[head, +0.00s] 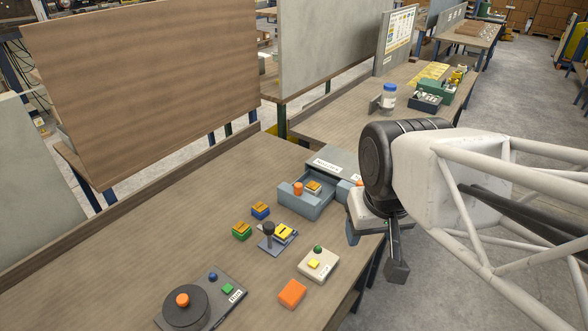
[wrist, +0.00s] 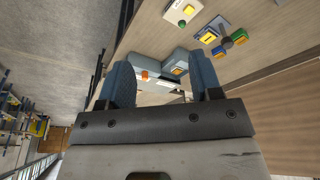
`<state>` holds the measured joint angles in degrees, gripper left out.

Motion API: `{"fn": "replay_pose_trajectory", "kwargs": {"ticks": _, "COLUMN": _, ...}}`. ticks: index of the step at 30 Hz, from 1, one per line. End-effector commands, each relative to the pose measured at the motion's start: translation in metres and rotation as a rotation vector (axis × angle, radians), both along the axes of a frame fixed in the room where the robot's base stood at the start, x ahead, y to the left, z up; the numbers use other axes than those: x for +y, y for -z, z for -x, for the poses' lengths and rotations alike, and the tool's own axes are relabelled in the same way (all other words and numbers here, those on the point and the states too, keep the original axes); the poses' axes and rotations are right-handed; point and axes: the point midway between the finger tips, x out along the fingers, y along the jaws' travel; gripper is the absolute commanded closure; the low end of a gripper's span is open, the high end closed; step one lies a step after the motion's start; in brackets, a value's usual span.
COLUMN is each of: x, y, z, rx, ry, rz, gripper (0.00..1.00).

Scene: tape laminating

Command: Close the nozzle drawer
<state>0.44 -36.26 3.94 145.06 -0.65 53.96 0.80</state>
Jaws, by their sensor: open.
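A grey-blue drawer (head: 296,207) with an orange knob (head: 298,188) on its front stands pulled out of a grey cabinet (head: 347,161). A yellow-topped block (head: 313,187) lies inside it. A second orange knob at the cabinet's right is partly hidden behind my arm. My gripper (head: 396,258) hangs to the right of the cabinet, near the table's edge, apart from the drawer. In the wrist view my gripper (wrist: 163,80) has its two blue fingers spread with nothing held, and the drawer (wrist: 174,60) shows beyond them.
Left of the drawer are blue and green blocks (head: 242,231) and a small black-knobbed fixture (head: 270,240). Nearer are a white button box (head: 318,264), an orange block (head: 292,293) and a round turntable (head: 186,308). The table's left side is clear.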

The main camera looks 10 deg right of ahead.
Motion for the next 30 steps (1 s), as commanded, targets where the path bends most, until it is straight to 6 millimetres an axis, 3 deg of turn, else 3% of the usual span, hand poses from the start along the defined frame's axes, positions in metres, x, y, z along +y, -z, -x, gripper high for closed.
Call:
{"fn": "replay_pose_trajectory", "kwargs": {"ticks": 1, "x": 0.0, "y": 0.0, "z": -0.001, "rx": 0.001, "ry": -0.008, "rz": 0.003, "gripper": 0.49}}
{"fn": "replay_pose_trajectory", "kwargs": {"ticks": 11, "x": 0.005, "y": 0.002, "z": -0.031, "rx": 0.014, "ry": -0.275, "rz": 0.099, "gripper": 0.99}}
{"fn": "replay_pose_trajectory", "kwargs": {"ticks": 20, "x": 0.02, "y": 0.009, "z": -0.087, "rx": 0.049, "ry": -0.791, "rz": 0.275, "gripper": 1.0}}
{"fn": "replay_pose_trajectory", "kwargs": {"ticks": 30, "x": 0.05, "y": 0.025, "z": -0.153, "rx": 0.108, "ry": -1.41, "rz": 0.472, "gripper": 1.0}}
